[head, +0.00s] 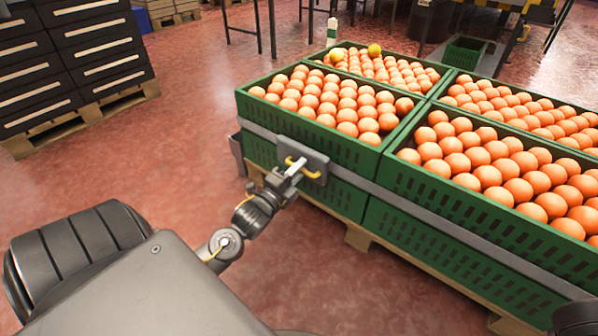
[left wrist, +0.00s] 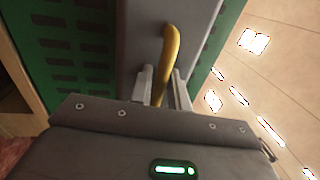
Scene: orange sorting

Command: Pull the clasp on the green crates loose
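The clasp (head: 316,160) is a grey plate with a yellow handle (head: 313,174), set on a grey strap (head: 362,183) that runs around the green crates (head: 350,154). My left gripper (head: 294,170) is at the clasp. In the left wrist view the yellow handle (left wrist: 170,52) stands between the two fingers of my left gripper (left wrist: 163,88). The fingers are apart on either side of it, with a small gap showing on the left, so they look open around the handle. The clasp plate (left wrist: 140,45) lies just behind.
The crates hold many oranges (head: 520,175) and stand on a wooden pallet (head: 358,238). Stacked dark crates (head: 75,50) on another pallet stand at the far left. The red floor between the stacks is clear.

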